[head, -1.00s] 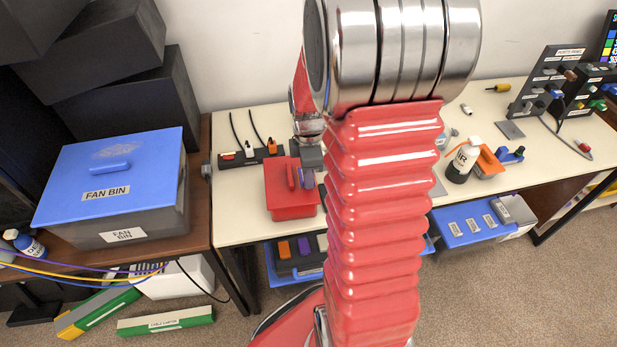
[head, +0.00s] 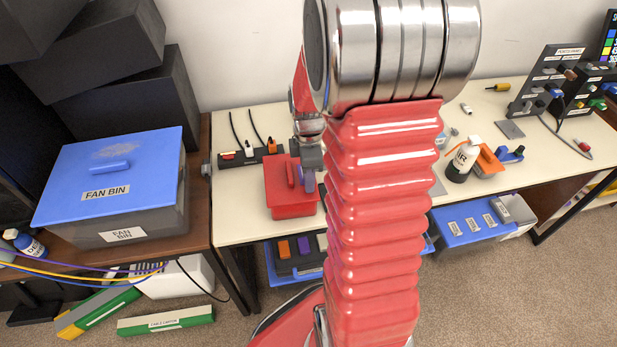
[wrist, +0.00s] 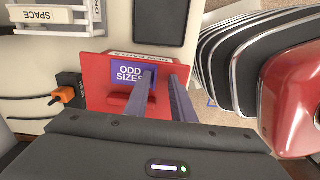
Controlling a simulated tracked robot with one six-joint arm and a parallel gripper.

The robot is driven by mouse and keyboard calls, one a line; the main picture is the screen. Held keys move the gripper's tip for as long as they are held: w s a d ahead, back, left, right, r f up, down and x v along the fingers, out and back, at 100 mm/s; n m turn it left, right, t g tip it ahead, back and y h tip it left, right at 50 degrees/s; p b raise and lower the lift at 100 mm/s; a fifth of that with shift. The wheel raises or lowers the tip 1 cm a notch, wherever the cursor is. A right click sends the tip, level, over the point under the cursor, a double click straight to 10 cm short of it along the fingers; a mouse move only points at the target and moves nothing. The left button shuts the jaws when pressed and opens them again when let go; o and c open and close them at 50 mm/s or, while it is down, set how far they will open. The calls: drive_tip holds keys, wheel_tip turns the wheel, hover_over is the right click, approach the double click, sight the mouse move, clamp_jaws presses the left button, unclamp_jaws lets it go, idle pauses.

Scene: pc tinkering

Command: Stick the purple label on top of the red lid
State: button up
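The red lid (head: 278,187) is on a red box on the cream bench, with a raised red handle (head: 291,172) on top. In the wrist view the lid (wrist: 97,85) fills the middle. The purple label (wrist: 128,76), reading "ODD SIZES", appears flat over the lid beside the handle; I cannot tell whether it is fully stuck. One finger overlaps the label's right side.
A power strip (head: 251,157) with plugs lies behind the box; an orange plug (wrist: 66,94) shows close by in the wrist view. A blue-lidded fan bin (head: 112,205) sits at left.

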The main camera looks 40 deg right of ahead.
wheel_tip(320, 180, up, 14)
drive_tip(key=shift+f, duration=0.15)
idle(0.7)
idle(0.5)
drive_tip(key=s+a+r+m+t, duration=0.2)
drive_tip(key=s+a+m, duration=0.3)
drive_tip(key=a, duration=0.5)
drive_tip(key=s+a+r+m+t, duration=0.3)
drive_tip(key=s+a+r+m, duration=0.2)
drive_tip(key=a, duration=0.5)
drive_tip(key=shift+r+m+t, duration=0.25)
drive_tip(key=shift+m+t, duration=0.05)
drive_tip(key=shift+m, duration=0.8)
drive_tip(key=shift+s, duration=0.1)
idle(0.8)
